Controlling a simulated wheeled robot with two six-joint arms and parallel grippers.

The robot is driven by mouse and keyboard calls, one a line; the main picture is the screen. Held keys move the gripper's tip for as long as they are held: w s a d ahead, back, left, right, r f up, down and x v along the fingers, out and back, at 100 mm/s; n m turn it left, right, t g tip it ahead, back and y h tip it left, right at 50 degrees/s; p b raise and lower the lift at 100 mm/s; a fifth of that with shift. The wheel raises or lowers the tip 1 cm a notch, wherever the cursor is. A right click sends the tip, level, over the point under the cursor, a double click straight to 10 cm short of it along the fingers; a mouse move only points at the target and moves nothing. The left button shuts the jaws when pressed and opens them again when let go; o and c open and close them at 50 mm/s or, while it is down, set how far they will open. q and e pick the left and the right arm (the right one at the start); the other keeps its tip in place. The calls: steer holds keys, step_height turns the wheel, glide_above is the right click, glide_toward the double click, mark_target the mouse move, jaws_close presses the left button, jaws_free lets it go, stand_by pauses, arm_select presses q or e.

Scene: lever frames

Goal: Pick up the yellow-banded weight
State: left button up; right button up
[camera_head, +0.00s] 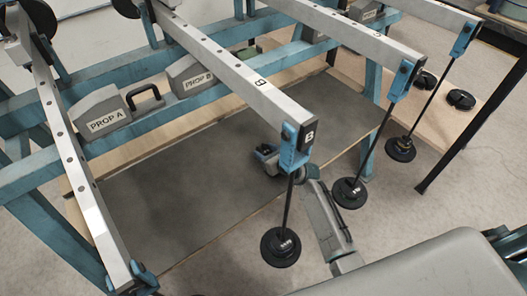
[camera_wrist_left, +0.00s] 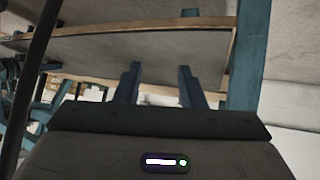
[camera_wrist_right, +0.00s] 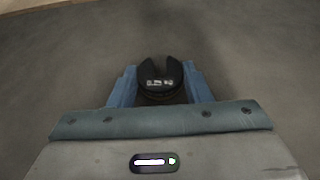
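A black slotted weight (camera_wrist_right: 160,80) with a white label sits between the blue fingers of my right gripper (camera_wrist_right: 160,68). Both fingers appear to touch its sides, and no yellow band shows on the face I see. In the head view my right gripper (camera_head: 266,156) is over the dark grey mat (camera_head: 190,190), beside beam B's hanging rod; the weight is mostly hidden there. My left gripper (camera_wrist_left: 160,70) is open and empty in the left wrist view.
Lever beam B (camera_head: 235,75) ends above my right arm, its hanger (camera_head: 280,246) close by. More hangers (camera_head: 349,193) (camera_head: 400,149) hang to the right. Black weights (camera_head: 425,81) (camera_head: 461,100) lie on the wooden board. Props A (camera_head: 101,117) and B (camera_head: 190,76) sit on the blue rail.

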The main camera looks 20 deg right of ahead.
mark_target(266, 152)
steer(key=shift+r, duration=0.1)
steer(key=shift+c, duration=0.4)
